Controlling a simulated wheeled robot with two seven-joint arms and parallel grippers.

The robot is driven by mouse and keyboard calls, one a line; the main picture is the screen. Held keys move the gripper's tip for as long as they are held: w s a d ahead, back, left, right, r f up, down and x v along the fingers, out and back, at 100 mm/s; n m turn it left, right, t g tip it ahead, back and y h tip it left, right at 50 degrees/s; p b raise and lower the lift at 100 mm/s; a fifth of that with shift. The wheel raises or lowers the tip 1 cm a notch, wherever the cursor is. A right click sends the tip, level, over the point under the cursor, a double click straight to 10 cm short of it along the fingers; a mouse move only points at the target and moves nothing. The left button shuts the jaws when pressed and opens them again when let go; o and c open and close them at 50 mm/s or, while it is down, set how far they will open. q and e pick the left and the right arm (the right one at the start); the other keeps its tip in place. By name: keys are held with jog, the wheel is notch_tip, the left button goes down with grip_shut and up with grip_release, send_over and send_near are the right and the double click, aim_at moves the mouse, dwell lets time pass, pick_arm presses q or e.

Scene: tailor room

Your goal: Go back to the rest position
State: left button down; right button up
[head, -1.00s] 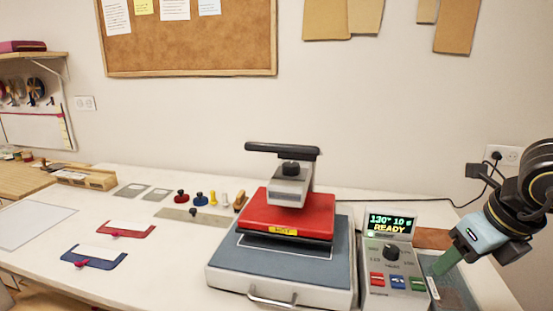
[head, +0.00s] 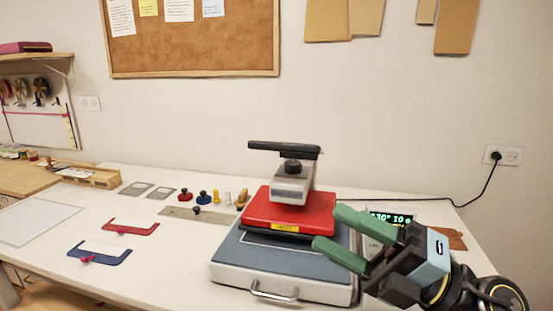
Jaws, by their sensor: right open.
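My right gripper (head: 335,234) reaches in from the lower right with its two green fingers spread apart and nothing between them. It shows in front of the right side of the heat press (head: 284,262), which has a red upper plate (head: 286,210) and a black handle on top. The gripper and its wrist hide most of the control box (head: 392,217), and only part of its green display shows. I cannot tell whether the fingers touch the press. My left gripper is not in view.
Small knobbed tools (head: 203,198) stand behind a grey strip (head: 190,214). A black cable runs to the wall socket (head: 503,156).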

jog(key=w+d+f+m+t+h, duration=0.3)
jog(key=d+m+t+h, duration=0.2)
jog(key=m+t+h, duration=0.45)
jog(key=w+d+f+m+t+h, duration=0.3)
jog(key=d+m+t+h, duration=0.25)
jog(key=m, duration=0.75)
jog(key=s+d+f+m+g+h, duration=0.2)
jog(key=d+f+m+g+h, duration=0.15)
jog(key=f, duration=0.45)
jog(key=s+d+f+m+g+h, duration=0.2)
jog(key=f+m+g+h, duration=0.25)
jog(key=f, duration=0.25)
jog(key=s+a+f+m+g+y, duration=0.25)
jog(key=s+f+g, duration=0.85)
jog(key=s+f, duration=0.6)
jog(key=s+f+g, duration=0.1)
jog(key=s+f, duration=0.1)
jog(key=f, duration=1.1)
jog(key=s+f, duration=0.2)
jog(key=f, duration=1.1)
jog(key=s+d+f+g, duration=0.1)
jog(key=s+d+f, duration=0.2)
jog(key=s+f, duration=1)
jog(key=s, duration=0.2)
jog(key=shift+s+d+g, duration=0.15)
jog(key=shift+s+g, duration=0.15)
jog(key=shift+c, duration=0.5)
